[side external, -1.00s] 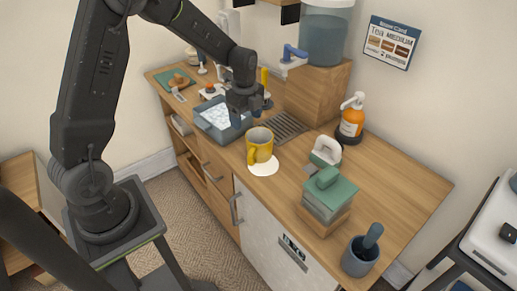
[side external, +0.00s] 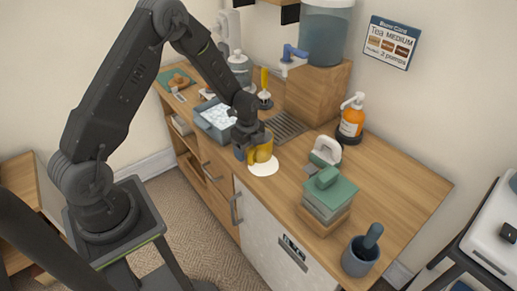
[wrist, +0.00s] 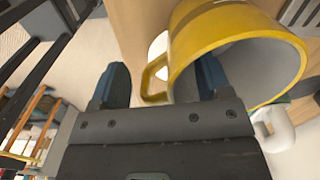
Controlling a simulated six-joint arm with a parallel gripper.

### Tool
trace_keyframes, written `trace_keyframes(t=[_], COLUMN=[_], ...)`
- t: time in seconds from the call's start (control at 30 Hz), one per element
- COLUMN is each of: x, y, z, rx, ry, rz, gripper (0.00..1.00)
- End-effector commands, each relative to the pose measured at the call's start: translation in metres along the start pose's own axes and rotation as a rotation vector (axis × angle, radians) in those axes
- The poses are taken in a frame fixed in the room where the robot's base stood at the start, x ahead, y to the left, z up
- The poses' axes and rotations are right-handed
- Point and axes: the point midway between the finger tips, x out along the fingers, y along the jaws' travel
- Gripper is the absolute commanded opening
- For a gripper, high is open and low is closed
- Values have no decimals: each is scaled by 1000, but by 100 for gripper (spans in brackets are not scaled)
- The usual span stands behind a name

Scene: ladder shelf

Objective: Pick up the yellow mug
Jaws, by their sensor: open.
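The yellow mug (side external: 264,152) stands upright on the wooden counter, at the far edge of a round white mat (side external: 264,168). My gripper (side external: 253,150) is at the mug from above and hides part of it in the side view. In the wrist view the mug (wrist: 235,30) shows its grey-white inside and its handle (wrist: 154,80) toward the fingers. My gripper (wrist: 162,82) is open, with the handle between its two dark fingers.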

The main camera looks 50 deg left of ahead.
Motion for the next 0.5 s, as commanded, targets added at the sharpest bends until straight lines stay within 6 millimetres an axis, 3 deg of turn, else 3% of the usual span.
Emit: trace_keyframes(t=[0.2,0.5], x=[0,0], y=[0,0], z=[0,0], rx=[0,0], ry=[0,0], rz=[-2,-1], gripper=[70,41])
